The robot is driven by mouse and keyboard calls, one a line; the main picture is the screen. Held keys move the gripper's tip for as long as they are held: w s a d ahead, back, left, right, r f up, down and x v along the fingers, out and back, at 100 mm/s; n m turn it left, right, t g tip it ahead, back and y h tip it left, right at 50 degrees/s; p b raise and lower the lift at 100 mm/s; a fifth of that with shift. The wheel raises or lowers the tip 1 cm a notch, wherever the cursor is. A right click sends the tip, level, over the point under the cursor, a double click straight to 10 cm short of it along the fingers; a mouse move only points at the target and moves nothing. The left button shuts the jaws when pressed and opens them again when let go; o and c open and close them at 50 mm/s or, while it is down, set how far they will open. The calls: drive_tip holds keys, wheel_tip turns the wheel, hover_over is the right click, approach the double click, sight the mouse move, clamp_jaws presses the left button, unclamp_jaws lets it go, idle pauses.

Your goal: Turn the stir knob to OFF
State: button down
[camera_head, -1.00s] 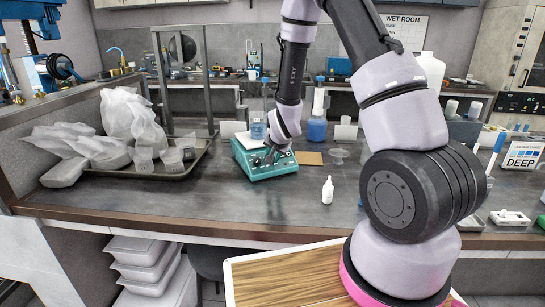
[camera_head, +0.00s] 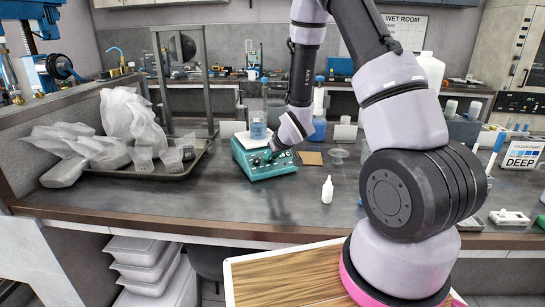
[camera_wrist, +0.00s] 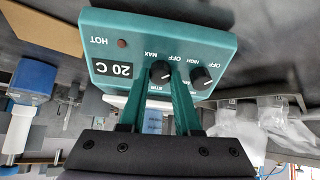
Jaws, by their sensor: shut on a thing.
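The teal hotplate stirrer (camera_head: 262,169) stands on the bench, and its front panel shows upside down in the wrist view (camera_wrist: 110,45). The black stir knob (camera_wrist: 161,72) has OFF and MAX marks beside it; I cannot read its pointer setting for certain. My gripper (camera_wrist: 160,76) is shut on the stir knob, with a finger on each side. In the head view my gripper (camera_head: 266,157) is small at the panel, and it and my wrist hide part of the front. A second black knob (camera_wrist: 201,78), marked HIGH and OFF, sits just right of the fingers.
A beaker (camera_head: 258,126) stands on the stirrer's top plate. The panel display (camera_wrist: 111,69) reads 20 C. A white dropper bottle (camera_head: 327,190) stands to the right. A tray (camera_head: 190,165) with bags and small cups is at the left. The bench front is clear.

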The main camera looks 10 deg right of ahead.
drive_tip(key=shift+n, duration=0.9)
drive_tip(key=shift+w, duration=0.1)
drive_tip(key=c, duration=0.6)
unclamp_jaws()
drive_tip(key=shift+r, duration=0.1)
drive_tip(key=v, duration=1)
drive_tip(key=shift+s+d+r, duration=0.2)
drive_tip(key=shift+s, duration=0.05)
